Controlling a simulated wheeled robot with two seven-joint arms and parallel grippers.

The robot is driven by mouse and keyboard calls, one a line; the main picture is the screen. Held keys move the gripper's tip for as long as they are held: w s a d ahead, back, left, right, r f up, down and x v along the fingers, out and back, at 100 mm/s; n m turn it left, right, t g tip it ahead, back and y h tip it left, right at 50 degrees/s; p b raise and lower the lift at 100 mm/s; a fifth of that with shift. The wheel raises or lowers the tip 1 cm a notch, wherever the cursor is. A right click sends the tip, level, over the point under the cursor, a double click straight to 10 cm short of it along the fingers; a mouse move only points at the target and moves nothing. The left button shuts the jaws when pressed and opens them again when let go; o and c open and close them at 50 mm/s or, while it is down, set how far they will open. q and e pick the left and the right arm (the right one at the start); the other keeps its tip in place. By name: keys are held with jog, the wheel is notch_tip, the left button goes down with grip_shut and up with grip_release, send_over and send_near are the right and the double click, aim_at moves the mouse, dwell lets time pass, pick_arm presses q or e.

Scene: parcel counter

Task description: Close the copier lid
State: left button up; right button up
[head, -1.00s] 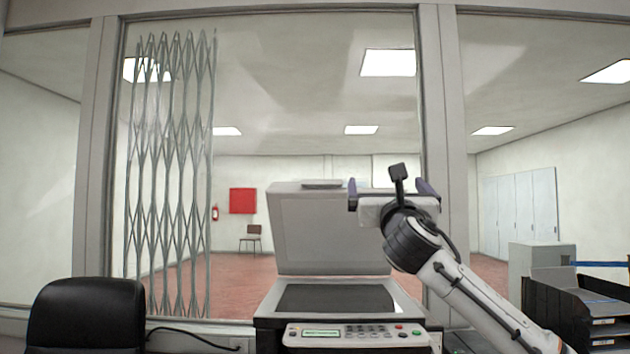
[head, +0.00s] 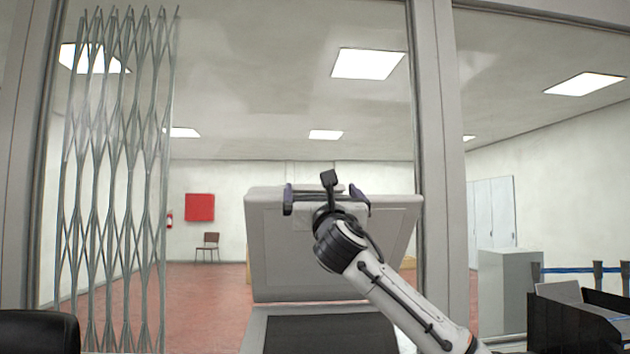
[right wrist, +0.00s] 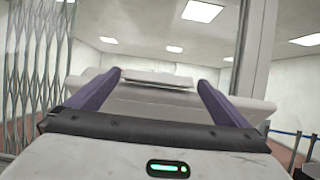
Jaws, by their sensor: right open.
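The copier lid (head: 275,255) stands raised, a pale grey panel tilted up behind the dark glass bed (head: 330,336) of the copier. My right gripper (head: 326,192) is open in front of the lid's upper edge and hides part of it. In the right wrist view the open fingers (right wrist: 158,80) point toward the lid (right wrist: 150,94), whose top edge spans the gap between them. I cannot tell whether the fingers touch it. My left gripper is out of view.
A black chair back (head: 38,332) is at the lower left. Black paper trays (head: 572,325) stand at the right. A window frame post (head: 438,170) and a folding metal grille (head: 115,190) stand behind the counter.

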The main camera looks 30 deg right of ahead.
aim_at(319, 187)
jog(key=p+x, duration=0.1)
jog(key=x, duration=0.4)
jog(key=shift+w+p, duration=0.25)
jog(key=shift+p, duration=0.1)
jog(key=shift+w+d+r, duration=0.2)
jog(key=shift+w+d, duration=0.1)
jog(key=shift+w, duration=0.25)
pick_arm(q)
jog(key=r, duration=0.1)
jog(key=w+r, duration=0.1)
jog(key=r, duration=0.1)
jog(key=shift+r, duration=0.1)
pick_arm(e)
jog(key=shift+w, duration=0.2)
jog(key=shift+c, duration=0.3)
